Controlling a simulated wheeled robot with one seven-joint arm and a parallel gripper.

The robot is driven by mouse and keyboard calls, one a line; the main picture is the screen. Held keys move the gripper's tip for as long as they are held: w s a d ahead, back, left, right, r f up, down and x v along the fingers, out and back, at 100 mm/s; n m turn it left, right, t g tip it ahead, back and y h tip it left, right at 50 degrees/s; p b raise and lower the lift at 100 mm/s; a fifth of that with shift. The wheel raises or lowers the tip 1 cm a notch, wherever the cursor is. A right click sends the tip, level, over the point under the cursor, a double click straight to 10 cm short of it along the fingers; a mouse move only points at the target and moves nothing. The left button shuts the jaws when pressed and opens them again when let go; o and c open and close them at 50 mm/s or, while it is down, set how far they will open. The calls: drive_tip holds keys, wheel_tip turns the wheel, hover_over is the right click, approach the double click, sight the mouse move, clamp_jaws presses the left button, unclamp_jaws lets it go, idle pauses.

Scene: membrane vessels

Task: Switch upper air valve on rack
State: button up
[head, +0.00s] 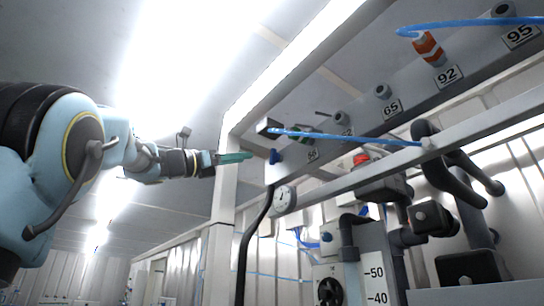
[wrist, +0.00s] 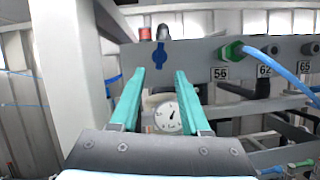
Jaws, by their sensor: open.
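The upper air valve appears as a small blue handle (head: 274,156) near the left end of the rack's upper panel in the head view. In the wrist view the blue valve handle (wrist: 160,58) stands roughly upright on the panel's grey face. My gripper (head: 248,156) points at it from the left in the head view. In the wrist view the two green fingers of my gripper (wrist: 160,72) are open, with the handle lined up between and just beyond their tips. The fingers look empty, and a gap to the handle shows in the head view.
A pressure gauge (wrist: 168,116) sits below the valve. A green fitting with a blue hose (wrist: 233,50) is to its right, by label 56 (wrist: 220,73). A white frame post (wrist: 72,75) stands close at left. A red button (head: 361,160) and black pipes lie further right.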

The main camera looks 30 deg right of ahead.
sight(271, 155)
drive_tip(key=p+x, duration=0.5)
drive_tip(key=x, duration=0.3)
drive_tip(key=shift+d+r, duration=0.3)
drive_tip(key=shift+r, duration=0.05)
drive_tip(key=shift+w+d+r+p, duration=0.1)
drive_tip(key=shift+d+p, duration=0.2)
drive_tip(key=shift+d, duration=0.4)
clamp_jaws()
